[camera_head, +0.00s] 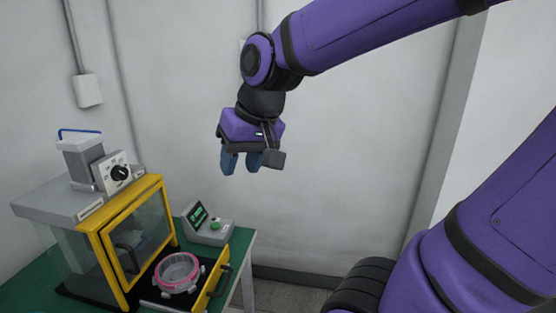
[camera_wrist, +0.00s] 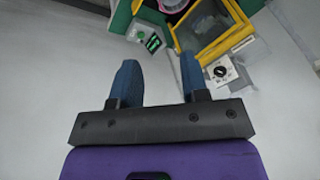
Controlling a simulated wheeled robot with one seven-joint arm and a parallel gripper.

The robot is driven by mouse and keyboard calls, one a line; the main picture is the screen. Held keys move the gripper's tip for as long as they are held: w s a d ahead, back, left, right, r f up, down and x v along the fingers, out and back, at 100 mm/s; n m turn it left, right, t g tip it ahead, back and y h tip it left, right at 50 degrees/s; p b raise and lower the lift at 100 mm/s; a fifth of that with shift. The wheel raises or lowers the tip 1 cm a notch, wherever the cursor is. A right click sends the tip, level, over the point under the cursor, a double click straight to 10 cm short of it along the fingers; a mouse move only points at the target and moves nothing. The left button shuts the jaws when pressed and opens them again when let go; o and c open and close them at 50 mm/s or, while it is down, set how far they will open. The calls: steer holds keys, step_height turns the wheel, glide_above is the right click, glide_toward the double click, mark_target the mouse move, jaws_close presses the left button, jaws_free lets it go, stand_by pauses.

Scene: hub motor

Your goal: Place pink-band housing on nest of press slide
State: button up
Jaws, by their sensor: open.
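The pink-band housing (camera_head: 177,274) is a clear grey ring with a pink band, and it sits upright on the press slide (camera_head: 208,300) in front of the yellow-framed press. The nest under it is hidden by the housing. The housing also shows, cut off, at the top edge of the wrist view (camera_wrist: 172,4). My gripper (camera_head: 241,166) is open and empty, with two blue fingers apart. It is raised well above and to the right of the housing, clear of it. Both fingers also show in the wrist view (camera_wrist: 160,82).
The press (camera_head: 112,225) has a yellow frame, clear panels and a grey top with a dial box (camera_head: 118,172). A control box (camera_head: 205,223) with a green button stands beside it on the green table (camera_head: 240,240). The wall is behind; the air around my gripper is free.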

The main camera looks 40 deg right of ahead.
steer(key=s+d+r+n+t+h, duration=0.1)
steer(key=s+r+n, duration=0.1)
steer(key=s, duration=0.6)
steer(key=shift+d+r+h, duration=0.15)
steer(key=shift+d+h, duration=0.15)
